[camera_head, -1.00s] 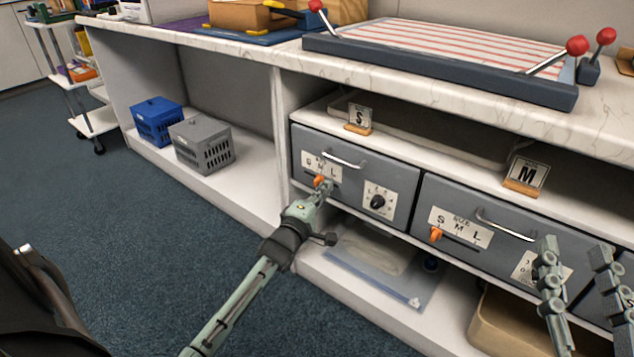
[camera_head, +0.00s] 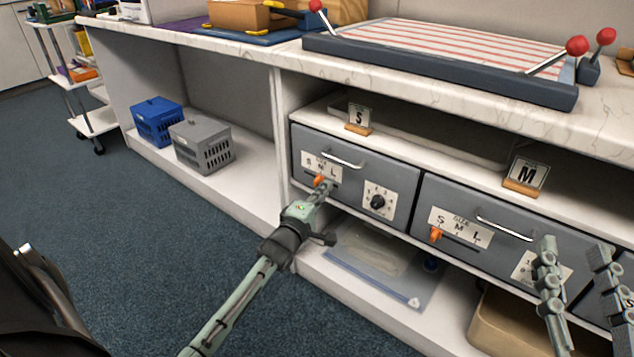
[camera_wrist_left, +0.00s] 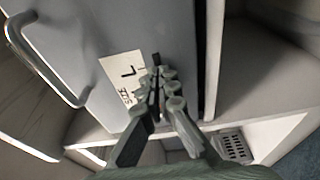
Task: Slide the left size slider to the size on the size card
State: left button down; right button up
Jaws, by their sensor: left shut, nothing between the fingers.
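The left drawer (camera_head: 350,185) is grey, with a white S M L label (camera_head: 322,165) and a slot below it. Its orange slider knob (camera_head: 319,181) stands roughly below the M. A size card (camera_head: 359,116) reading S stands on the shelf above this drawer. My left gripper (camera_head: 326,187) is shut and empty, its tips at the slot just right of the knob; I cannot tell whether they touch. In the left wrist view, the shut gripper (camera_wrist_left: 164,80) covers part of the label (camera_wrist_left: 122,75), and the knob is hidden. My right gripper (camera_head: 576,250) is open before the right drawer.
The right drawer (camera_head: 500,255) has its own orange knob (camera_head: 436,234) below S, and an M card (camera_head: 525,176) above. A rotary dial (camera_head: 377,202) sits right of the left slider.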

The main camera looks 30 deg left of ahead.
pick_arm(q)
jog(key=shift+w+a, duration=0.2)
jog(key=shift+a, duration=2.05)
jog(key=shift+d, duration=0.2)
jog(key=shift+s+d+p, duration=0.1)
jog(key=shift+d+p, duration=0.3)
jog(key=shift+d, duration=0.1)
jog(key=shift+s, duration=0.25)
jog(key=p, duration=0.6)
send_near(315, 184)
jog(key=a, duration=0.2)
jog(key=shift+s+d+f, duration=0.1)
jog(key=shift+s+d, duration=0.05)
